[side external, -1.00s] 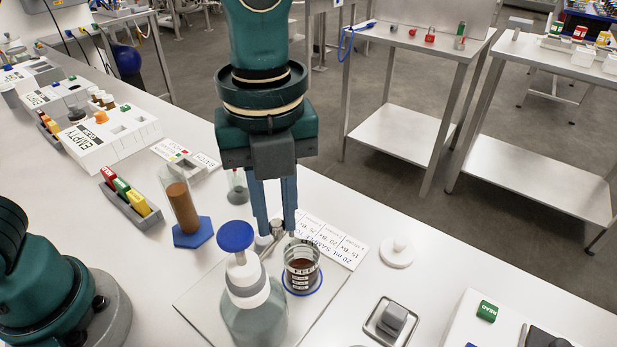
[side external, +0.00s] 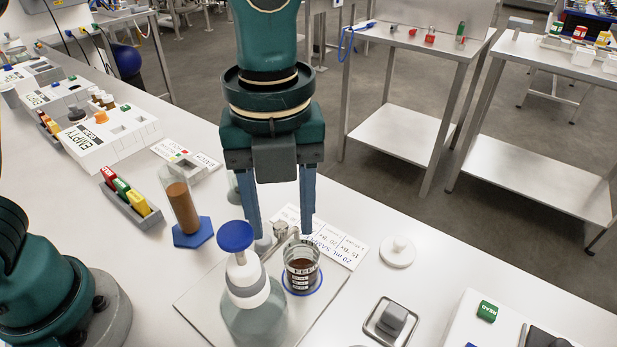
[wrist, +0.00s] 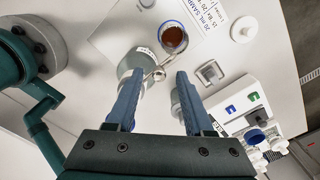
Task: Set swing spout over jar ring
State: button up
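The jar (side external: 301,275) is clear, with dark brown contents, and stands in a blue ring (side external: 290,291) on a pale plate. It also shows in the wrist view (wrist: 172,38).
A bottle with a blue cap (side external: 236,236) stands close in front of the spout. A white label card (side external: 335,245) lies behind the jar. A brown-filled tube on a blue hexagonal base (side external: 193,232) is to the left. A white knobbed disc (side external: 397,252) is to the right.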

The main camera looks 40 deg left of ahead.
aim_at(281, 226)
jog(key=shift+r, duration=2.55)
jog(key=shift+w+a+r, duration=0.15)
jog(key=shift+a+r, duration=0.05)
jog(key=shift+a, duration=0.05)
jog(key=s+a+r+n+t, duration=0.3)
jog(key=a+n, duration=0.7)
jog(key=a, duration=0.1)
jog(key=s+a+f+n+t, duration=0.2)
jog(key=f+n, duration=0.5)
jog(key=n, duration=1)
jog(key=shift+s+a+f+t, duration=0.35)
jog(key=shift+s+a, duration=0.55)
jog(key=shift+a, duration=0.2)
